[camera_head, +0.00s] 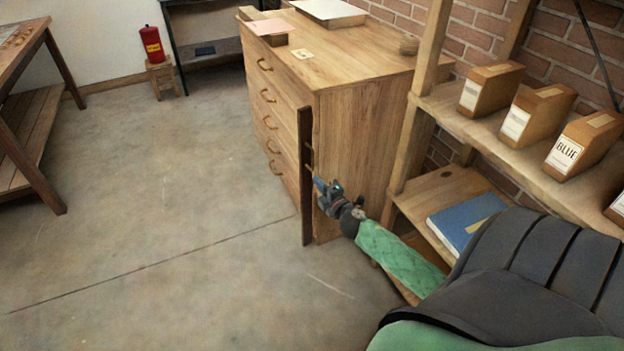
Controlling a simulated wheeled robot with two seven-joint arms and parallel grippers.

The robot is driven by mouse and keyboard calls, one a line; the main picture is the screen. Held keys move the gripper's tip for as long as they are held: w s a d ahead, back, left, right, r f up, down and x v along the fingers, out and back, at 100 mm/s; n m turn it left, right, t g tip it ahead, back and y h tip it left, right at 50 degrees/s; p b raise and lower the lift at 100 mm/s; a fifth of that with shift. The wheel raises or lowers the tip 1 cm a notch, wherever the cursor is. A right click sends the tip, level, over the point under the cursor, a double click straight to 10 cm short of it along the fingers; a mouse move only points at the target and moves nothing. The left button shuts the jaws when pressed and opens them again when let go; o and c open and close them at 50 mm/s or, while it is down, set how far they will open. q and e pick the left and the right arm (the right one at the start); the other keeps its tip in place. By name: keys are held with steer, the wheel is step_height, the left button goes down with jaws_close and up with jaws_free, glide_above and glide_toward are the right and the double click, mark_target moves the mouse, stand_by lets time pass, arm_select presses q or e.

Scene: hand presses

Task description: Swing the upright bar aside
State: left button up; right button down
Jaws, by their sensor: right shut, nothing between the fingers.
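The upright bar (306,205) is a dark brown vertical strip at the front right edge of the wooden drawer chest (362,135). It stands upright and runs most of the chest's height, near the right ends of the drawer fronts. My right gripper (318,184) is shut and empty. Its fingertips point left at the bar, at about mid-height on its right side. I cannot tell whether they touch it. My left gripper is not in view.
Several brass drawer handles (269,122) line the chest front. A shelf (480,130) with card boxes and a blue book (467,221) on a lower board stands close at the right. The concrete floor (170,200) left of the bar is clear.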

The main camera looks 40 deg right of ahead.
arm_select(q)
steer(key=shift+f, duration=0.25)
arm_select(e)
steer(key=shift+s, duration=0.7)
